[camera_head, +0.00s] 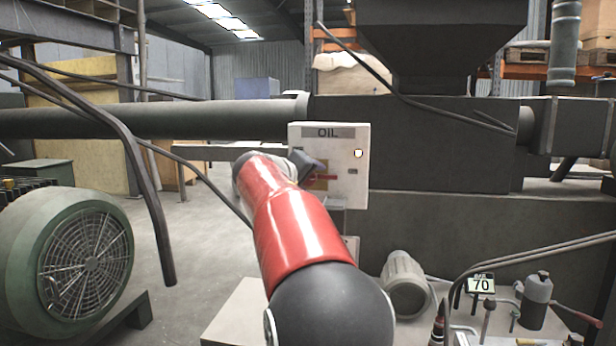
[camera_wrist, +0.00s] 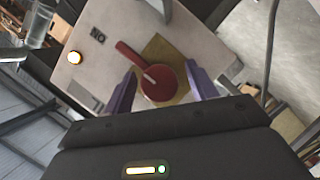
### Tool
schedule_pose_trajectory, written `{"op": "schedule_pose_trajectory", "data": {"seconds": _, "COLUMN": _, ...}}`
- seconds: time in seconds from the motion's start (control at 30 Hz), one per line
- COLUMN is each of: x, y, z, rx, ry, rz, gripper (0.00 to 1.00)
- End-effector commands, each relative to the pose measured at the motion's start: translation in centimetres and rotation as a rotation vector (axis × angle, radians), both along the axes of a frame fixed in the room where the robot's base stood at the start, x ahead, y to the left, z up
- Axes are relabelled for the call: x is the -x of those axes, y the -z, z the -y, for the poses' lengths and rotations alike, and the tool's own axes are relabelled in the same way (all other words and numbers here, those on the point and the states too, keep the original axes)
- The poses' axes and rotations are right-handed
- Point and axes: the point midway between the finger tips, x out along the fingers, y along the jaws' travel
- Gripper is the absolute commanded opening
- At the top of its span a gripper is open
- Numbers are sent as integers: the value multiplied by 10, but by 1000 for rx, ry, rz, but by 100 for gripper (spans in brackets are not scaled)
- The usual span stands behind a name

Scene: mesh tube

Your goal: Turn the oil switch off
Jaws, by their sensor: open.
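The oil switch (camera_wrist: 162,88) is a red rotary knob with a handle and a white mark, set on a yellow square plate (camera_wrist: 180,52).
A lit indicator (camera_wrist: 75,58) is on the box face near the label. A large pipe (camera_head: 200,120) runs left behind the box. A green motor (camera_head: 65,260) stands at the left. A bent dark rail (camera_head: 150,190) hangs left of my arm. Open floor lies between motor and box.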

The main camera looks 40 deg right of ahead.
Motion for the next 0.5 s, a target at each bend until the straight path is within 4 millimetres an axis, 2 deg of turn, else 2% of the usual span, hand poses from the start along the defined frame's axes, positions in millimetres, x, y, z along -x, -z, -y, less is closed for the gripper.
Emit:
{"op": "schedule_pose_trajectory", "data": {"seconds": 0.27, "x": -1, "y": 0, "z": 1, "rx": 0, "ry": -1, "rz": 0, "gripper": 56}}
{"op": "schedule_pose_trajectory", "data": {"seconds": 0.5, "x": -1, "y": 1, "z": 1, "rx": 0, "ry": -1, "rz": 0, "gripper": 25}}
